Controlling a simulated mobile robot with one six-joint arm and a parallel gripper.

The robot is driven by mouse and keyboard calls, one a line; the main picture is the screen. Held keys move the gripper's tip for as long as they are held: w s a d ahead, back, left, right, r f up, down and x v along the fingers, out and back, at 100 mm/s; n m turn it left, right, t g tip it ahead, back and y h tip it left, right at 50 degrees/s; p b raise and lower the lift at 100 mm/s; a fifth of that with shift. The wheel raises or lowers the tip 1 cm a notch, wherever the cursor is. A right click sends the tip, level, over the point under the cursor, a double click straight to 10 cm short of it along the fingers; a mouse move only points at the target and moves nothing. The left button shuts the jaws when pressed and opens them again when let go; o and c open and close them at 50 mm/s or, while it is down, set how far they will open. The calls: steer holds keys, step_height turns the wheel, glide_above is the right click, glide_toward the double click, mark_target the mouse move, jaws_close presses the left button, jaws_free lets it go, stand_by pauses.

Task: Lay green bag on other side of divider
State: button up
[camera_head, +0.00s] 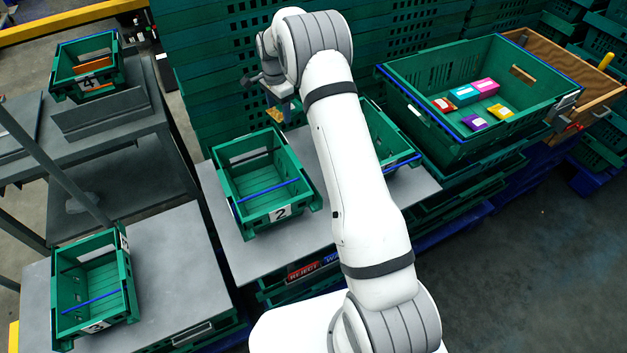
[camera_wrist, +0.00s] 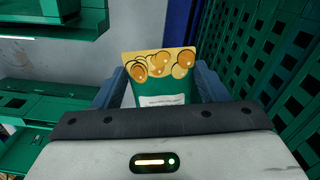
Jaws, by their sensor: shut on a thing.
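My gripper (camera_wrist: 161,78) is shut on the green bag (camera_wrist: 155,98), which has a yellow top with orange round chips printed on it and a white label. One finger shows on each side of the bag. In the head view my gripper (camera_head: 272,98) is raised behind crate 2 (camera_head: 284,212), and only a small yellowish part of the bag (camera_head: 275,115) shows below it. Blue bars cross the insides of crate 2 and crate 3 (camera_head: 127,285). Which of these is the divider is unclear.
Another small green crate (camera_head: 402,160) is partly hidden behind my arm. A large green crate (camera_head: 545,125) at right holds several coloured boxes. Crate 4 (camera_head: 112,82) stands at upper left. Tall stacked green crates (camera_head: 215,70) form a wall close to my gripper.

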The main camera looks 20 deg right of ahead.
steer(key=f, duration=0.1)
steer(key=w+f+m, duration=0.1)
steer(key=w+a+f+m, duration=0.1)
steer(key=f, duration=0.1)
steer(key=shift+w+b, duration=0.15)
steer(key=shift+b, duration=0.15)
steer(key=s+d+b, duration=0.1)
steer(key=s+d, duration=0.1)
steer(key=s, duration=0.8)
steer(key=s+d+b, duration=0.2)
steer(key=s, duration=0.9)
steer(key=s+d+b, duration=0.1)
steer(key=s+d, duration=0.1)
steer(key=s, duration=0.8)
steer(key=shift+s+b, duration=0.15)
steer(key=shift+b, duration=0.15)
step_height(320, 180, down, 4)
steer(key=b, duration=0.2)
steer(key=shift+r+b, duration=0.25)
steer(key=shift+b, duration=0.1)
steer(key=shift+f, duration=0.2)
steer(key=o, duration=1)
